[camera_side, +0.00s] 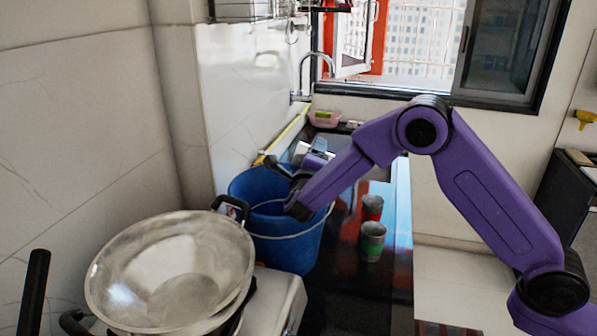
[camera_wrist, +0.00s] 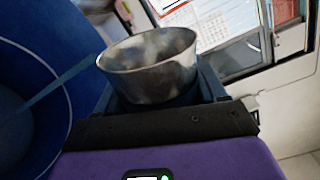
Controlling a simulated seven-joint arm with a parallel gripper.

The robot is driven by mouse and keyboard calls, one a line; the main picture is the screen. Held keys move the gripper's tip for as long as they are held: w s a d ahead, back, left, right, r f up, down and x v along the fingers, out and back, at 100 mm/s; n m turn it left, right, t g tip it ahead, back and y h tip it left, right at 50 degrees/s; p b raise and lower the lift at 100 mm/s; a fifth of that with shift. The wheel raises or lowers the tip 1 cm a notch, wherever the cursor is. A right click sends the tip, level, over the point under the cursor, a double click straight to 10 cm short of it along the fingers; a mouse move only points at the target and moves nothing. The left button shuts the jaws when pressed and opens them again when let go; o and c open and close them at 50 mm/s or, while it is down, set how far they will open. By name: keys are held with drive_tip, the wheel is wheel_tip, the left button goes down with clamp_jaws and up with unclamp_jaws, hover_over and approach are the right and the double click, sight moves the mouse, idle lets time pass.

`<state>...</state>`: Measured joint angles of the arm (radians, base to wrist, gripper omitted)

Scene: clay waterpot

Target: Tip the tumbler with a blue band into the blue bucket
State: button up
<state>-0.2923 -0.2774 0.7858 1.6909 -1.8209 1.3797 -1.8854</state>
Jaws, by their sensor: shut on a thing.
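The blue bucket (camera_side: 262,215) stands on the dark counter in the side view, and its wall and inside fill the left of the wrist view (camera_wrist: 72,35). My gripper (camera_side: 314,162) is beside and above the bucket's right rim. It is shut on a grey metal tumbler (camera_wrist: 150,68), whose rim and upper wall show in the wrist view. In the side view the tumbler with a blue band (camera_side: 318,147) is small and partly hidden by my gripper. It looks tilted. Its contents are not visible.
A red-banded tumbler (camera_side: 372,206) and a green-banded tumbler (camera_side: 372,241) stand on the counter right of the bucket. A large metal bowl (camera_side: 172,268) is at the front left. A tap (camera_side: 318,58) and a pink container (camera_side: 324,119) are behind. The wall is left of the bucket.

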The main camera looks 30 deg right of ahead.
drive_tip(key=shift+w+a+r+n, duration=0.1)
drive_tip(key=shift+r+n, duration=0.25)
drive_tip(key=shift+n, duration=0.35)
idle(0.5)
drive_tip(key=shift+w+a+r+n, duration=0.1)
drive_tip(key=shift+r+n, duration=0.15)
drive_tip(key=shift+n, duration=0.35)
drive_tip(key=shift+r+m, duration=0.7)
drive_tip(key=shift+r, duration=0.2)
drive_tip(key=shift+f, duration=0.15)
drive_tip(key=shift+s+d+r+m, duration=0.15)
drive_tip(key=shift+m, duration=0.5)
drive_tip(key=shift+s+d+r+m, duration=0.1)
drive_tip(key=shift+d+m, duration=0.05)
drive_tip(key=shift+m, duration=0.5)
